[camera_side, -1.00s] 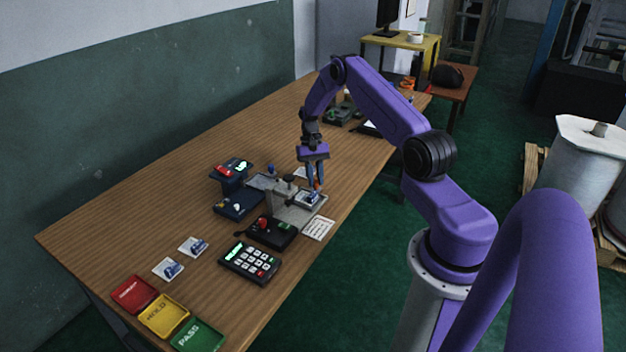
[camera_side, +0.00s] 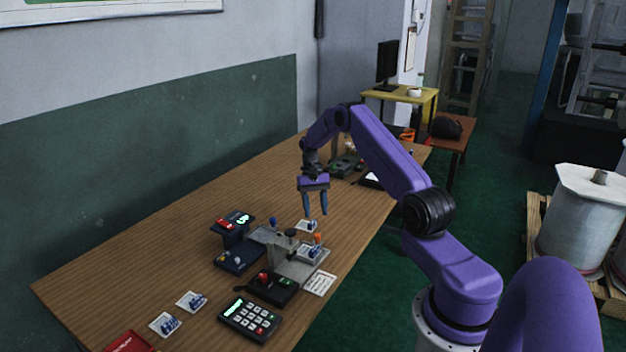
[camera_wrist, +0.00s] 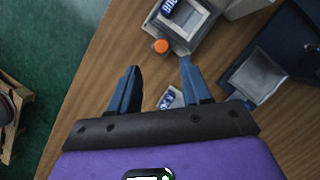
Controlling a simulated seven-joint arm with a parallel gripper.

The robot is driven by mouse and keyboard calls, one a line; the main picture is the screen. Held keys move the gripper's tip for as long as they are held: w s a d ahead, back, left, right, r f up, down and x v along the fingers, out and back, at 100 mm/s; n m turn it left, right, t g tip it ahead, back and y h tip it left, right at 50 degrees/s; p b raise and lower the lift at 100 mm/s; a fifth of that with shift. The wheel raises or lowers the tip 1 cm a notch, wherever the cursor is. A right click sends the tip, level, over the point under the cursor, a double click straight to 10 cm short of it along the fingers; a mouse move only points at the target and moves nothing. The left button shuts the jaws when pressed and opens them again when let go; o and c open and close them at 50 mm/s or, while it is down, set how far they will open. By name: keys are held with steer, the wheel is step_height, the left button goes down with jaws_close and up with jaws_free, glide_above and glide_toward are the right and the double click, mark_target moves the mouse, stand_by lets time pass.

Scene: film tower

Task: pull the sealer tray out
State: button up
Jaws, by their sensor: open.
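The sealer (camera_side: 280,240) is a grey machine with a black knob on the wooden table. Its grey tray (camera_side: 322,254) sits at its right end with a white and blue pouch on it. An orange knob (camera_side: 317,238) stands at the tray's far edge. In the wrist view, the tray (camera_wrist: 187,43) and the orange knob (camera_wrist: 160,46) show at the top, beyond my fingertips. My gripper (camera_side: 315,212) is open and empty, pointing down, above and behind the tray and touching nothing. Its two blue fingers (camera_wrist: 159,68) are spread apart in the wrist view.
A small white and blue card (camera_side: 307,225) lies behind the tray, near my fingers. Table is clear at far left.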

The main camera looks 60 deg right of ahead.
steer(key=v, duration=1)
steer(key=shift+r, duration=0.15)
steer(key=a+r+n+h, duration=0.1)
steer(key=a+r+n, duration=0.3)
steer(key=a, duration=0.9)
steer(key=a+r+n+h, duration=0.2)
steer(key=a+r+n, duration=0.2)
steer(key=a, duration=0.8)
steer(key=s+a+r+n+t, duration=0.15)
steer(key=s+a+n, duration=0.25)
steer(key=s+a, duration=0.5)
steer(key=s+a+r+n+t, duration=0.15)
steer(key=s+a+n, duration=0.35)
steer(key=s, duration=0.6)
steer(key=s+f+n, duration=0.2)
steer(key=s+n, duration=0.2)
steer(key=s, duration=0.9)
steer(key=shift+s+d+f+n, duration=0.2)
steer(key=shift+d+n, duration=0.1)
steer(key=shift+d, duration=0.1)
